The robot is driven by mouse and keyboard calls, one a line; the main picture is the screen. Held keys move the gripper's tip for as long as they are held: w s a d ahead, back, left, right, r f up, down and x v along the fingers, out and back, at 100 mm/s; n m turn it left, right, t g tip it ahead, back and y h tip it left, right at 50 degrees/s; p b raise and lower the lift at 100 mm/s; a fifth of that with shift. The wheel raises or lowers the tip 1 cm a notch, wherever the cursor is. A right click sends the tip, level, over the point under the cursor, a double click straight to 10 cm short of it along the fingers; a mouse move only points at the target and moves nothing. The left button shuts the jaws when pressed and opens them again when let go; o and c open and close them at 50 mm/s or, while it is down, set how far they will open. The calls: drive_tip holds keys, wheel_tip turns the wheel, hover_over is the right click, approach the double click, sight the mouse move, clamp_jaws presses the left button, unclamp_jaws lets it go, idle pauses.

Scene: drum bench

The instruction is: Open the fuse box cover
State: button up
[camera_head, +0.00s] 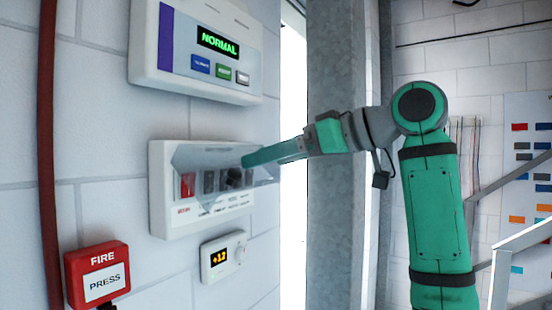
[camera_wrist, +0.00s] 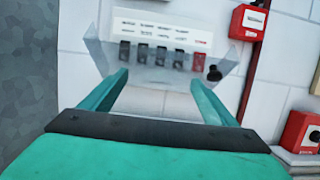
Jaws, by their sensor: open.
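The fuse box (camera_head: 160,190) is a white wall panel with a row of dark switches and one red switch (camera_head: 187,185). Its clear cover (camera_head: 190,155) stands over the switches and seems to jut from the panel; its exact angle is hard to tell. The cover also shows in the wrist view (camera_wrist: 100,52), with flared sides. In the head view my gripper (camera_head: 247,160) overlaps the cover; contact cannot be told.
A control panel (camera_head: 145,50) reading NORMAL is above the fuse box. A small dial unit (camera_head: 222,268) is below it, and a red fire button box (camera_head: 97,255) is lower left. A red pipe (camera_head: 48,130) runs down the left wall. A grey column (camera_head: 335,80) stands right of the wall.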

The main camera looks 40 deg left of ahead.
drive_tip(key=v, duration=1)
drive_tip(key=shift+d, duration=0.35)
drive_tip(key=shift+w+r, duration=0.1)
drive_tip(key=shift+w, duration=0.05)
